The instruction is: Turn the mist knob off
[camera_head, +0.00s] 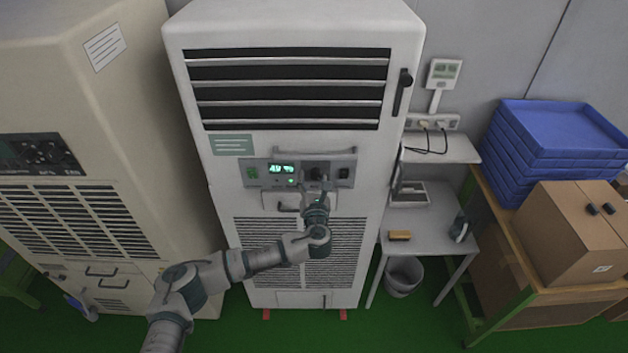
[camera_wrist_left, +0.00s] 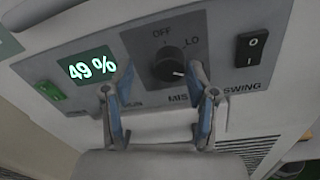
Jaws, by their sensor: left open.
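The mist knob (camera_wrist_left: 172,66) is a round black dial on the grey control panel (camera_head: 258,172) of the tall white unit. In the left wrist view, OFF is printed above it and LO to its upper right. Its white pointer mark faces the lower right, away from OFF. The knob shows small in the head view (camera_head: 316,173). My left gripper (camera_wrist_left: 158,86) is open and empty, its two blue-padded fingers apart just below and to either side of the knob. I cannot tell if a fingertip touches the panel. My right gripper is not in view.
A green display (camera_wrist_left: 93,66) reads 49 % left of the knob, and a black rocker switch (camera_wrist_left: 250,48) labelled SWING is to its right. A beige cabinet (camera_head: 80,220) stands at left. A small table (camera_head: 432,235), blue trays (camera_head: 550,135) and a cardboard box (camera_head: 570,235) are at right.

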